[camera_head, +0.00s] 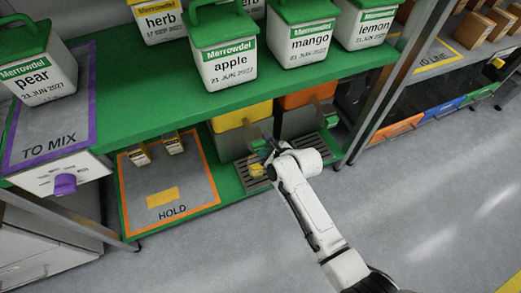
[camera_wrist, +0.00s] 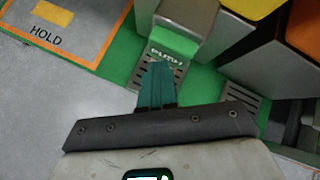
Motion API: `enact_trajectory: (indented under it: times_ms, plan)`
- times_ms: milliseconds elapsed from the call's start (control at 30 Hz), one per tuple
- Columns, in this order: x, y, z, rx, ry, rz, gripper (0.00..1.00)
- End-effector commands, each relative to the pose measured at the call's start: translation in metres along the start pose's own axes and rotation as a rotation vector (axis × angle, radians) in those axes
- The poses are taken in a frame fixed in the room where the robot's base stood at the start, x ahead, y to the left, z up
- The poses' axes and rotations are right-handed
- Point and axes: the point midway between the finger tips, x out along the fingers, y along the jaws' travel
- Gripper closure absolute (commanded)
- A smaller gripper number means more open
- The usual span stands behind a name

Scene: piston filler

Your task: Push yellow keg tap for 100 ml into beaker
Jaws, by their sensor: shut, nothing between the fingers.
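The yellow keg (camera_head: 240,116) stands on the lower green shelf, with its yellow top also at the upper edge of the wrist view (camera_wrist: 247,7). Its grey tap (camera_wrist: 187,14) has a green paddle marked PUSH (camera_wrist: 174,42). My gripper (camera_head: 266,150) is at the tap. In the wrist view my teal fingers (camera_wrist: 158,68) are shut and empty, with their tips just below the PUSH paddle; I cannot tell whether they touch. A small yellow shape (camera_head: 256,170) sits over the drip grate below the gripper, possibly the beaker's contents. The beaker itself is not clear in either view.
An orange keg (camera_head: 308,96) stands right of the yellow one. The orange-bordered HOLD mat (camera_head: 192,190) with two small labelled items lies to the left. The upper green shelf (camera_head: 165,100) carries several labelled jugs. Grey floor is open in front.

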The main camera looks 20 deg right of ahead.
Motion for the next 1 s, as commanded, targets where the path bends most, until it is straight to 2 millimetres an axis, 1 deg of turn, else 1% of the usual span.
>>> enact_trajectory:
  times_ms: [167, 433, 833, 1000]
  plan:
    - [-0.005, 0.002, 0.0, -0.001, -0.002, -0.001, 1.0]
    - [-0.015, 0.009, -0.007, -0.001, -0.001, 0.0, 1.0]
    - [-0.017, 0.012, -0.011, 0.0, -0.001, 0.0, 1.0]
    - [-0.027, 0.018, -0.015, 0.001, 0.001, 0.002, 1.0]
